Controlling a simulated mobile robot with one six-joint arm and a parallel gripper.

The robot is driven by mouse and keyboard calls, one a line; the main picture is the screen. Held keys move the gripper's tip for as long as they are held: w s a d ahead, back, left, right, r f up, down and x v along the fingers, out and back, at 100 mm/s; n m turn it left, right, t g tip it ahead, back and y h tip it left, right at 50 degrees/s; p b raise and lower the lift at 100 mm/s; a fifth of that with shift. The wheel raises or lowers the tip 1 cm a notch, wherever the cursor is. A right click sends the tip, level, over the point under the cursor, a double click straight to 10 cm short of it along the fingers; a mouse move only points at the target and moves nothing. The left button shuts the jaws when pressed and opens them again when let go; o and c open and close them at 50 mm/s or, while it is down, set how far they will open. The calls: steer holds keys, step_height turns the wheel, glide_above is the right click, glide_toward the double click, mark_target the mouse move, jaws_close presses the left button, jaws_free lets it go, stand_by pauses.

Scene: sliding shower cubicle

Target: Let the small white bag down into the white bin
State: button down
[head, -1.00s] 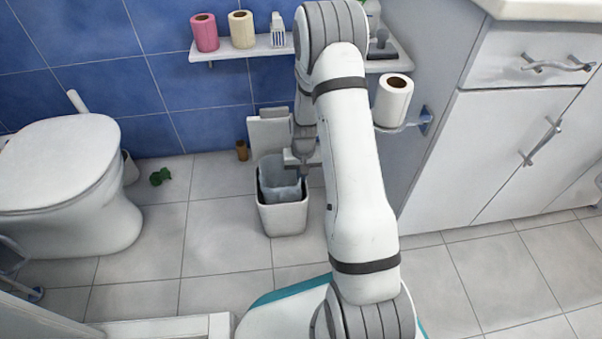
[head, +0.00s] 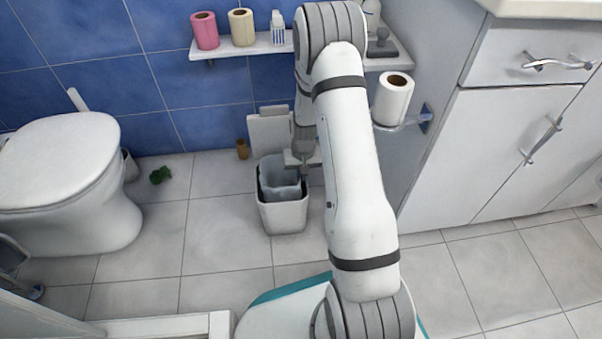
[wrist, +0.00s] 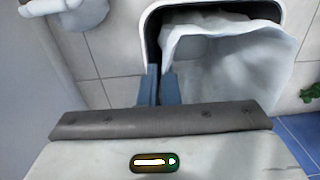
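The small white bag (head: 279,188) shows pale and translucent at the mouth of the white bin (head: 286,219), its lower part inside. In the wrist view the bag (wrist: 228,62) spreads across the dark opening and covers the right part of the bin's rim (wrist: 148,22). My gripper (wrist: 161,72) has its two fingers close together at the bag's near left edge, and they look shut on it. In the head view my gripper (head: 303,170) is at the bin's right rim, partly hidden by my arm. How deep the bag hangs is hidden.
The bin's lid (head: 270,128) stands up behind it. A brown bottle (head: 242,149) is on the floor by the wall. A shelf (head: 262,46) and a paper roll (head: 393,98) are close to my arm.

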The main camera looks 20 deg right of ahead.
steer(key=shift+f, duration=1.05)
stand_by(0.4)
steer(key=c, duration=1.6)
jaws_free()
steer(key=shift+r, duration=0.1)
step_height(320, 180, up, 8)
steer(key=p, duration=0.3)
steer(key=shift+d+f+p, duration=0.15)
steer(key=shift+f+p, duration=0.05)
steer(key=shift+p, duration=0.2)
